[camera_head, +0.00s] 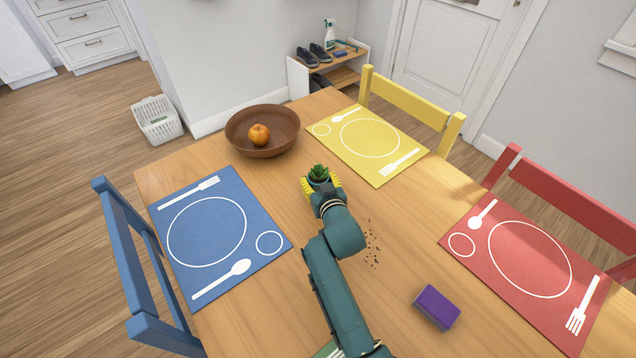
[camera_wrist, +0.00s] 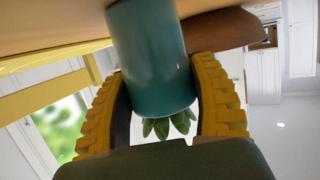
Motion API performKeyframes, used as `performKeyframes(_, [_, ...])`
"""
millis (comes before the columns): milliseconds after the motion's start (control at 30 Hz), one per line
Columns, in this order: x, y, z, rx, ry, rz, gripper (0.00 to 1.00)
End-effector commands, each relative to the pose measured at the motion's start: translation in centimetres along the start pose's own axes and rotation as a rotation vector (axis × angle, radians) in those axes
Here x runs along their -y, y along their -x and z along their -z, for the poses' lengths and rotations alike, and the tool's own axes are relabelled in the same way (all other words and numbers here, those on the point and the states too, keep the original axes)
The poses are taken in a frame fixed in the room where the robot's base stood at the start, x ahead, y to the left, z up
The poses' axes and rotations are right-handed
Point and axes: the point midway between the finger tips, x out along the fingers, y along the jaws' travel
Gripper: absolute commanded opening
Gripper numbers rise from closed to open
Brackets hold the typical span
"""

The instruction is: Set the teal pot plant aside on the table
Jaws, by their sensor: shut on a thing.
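The teal pot plant shows in the wrist view as a smooth teal pot (camera_wrist: 150,60) with green pointed leaves, appearing upside down in that picture. My gripper (camera_wrist: 158,100) has its yellow ridged fingers on both sides of the pot, shut on it. In the head view the green leaves (camera_head: 319,172) show between the yellow fingers of my gripper (camera_head: 321,187), and most of the pot is hidden. It is over the middle of the wooden table (camera_head: 290,180). I cannot tell whether the pot's base touches the table.
A brown bowl (camera_head: 245,137) with an orange fruit (camera_head: 259,134) stands behind left. Blue (camera_head: 225,262), yellow (camera_head: 395,165) and red (camera_head: 480,235) placemats lie around. Dark crumbs (camera_head: 372,245) and a purple sponge (camera_head: 436,307) lie right of my arm. Bare wood shows between the mats.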

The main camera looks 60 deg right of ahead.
Motion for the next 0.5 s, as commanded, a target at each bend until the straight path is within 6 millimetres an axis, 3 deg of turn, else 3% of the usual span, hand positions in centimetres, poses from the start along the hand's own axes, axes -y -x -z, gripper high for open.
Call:
performKeyframes(200, [0.02, -0.11, -0.21, -0.004, 0.000, 0.000, 0.20])
performKeyframes(233, [0.01, -0.09, -0.30, 0.000, 0.000, 0.000, 0.65])
performKeyframes(367, [0.01, -0.07, -0.26, 0.000, 0.000, 0.000, 0.87])
performKeyframes(500, [0.01, -0.07, -0.25, 0.000, 0.000, 0.000, 0.87])
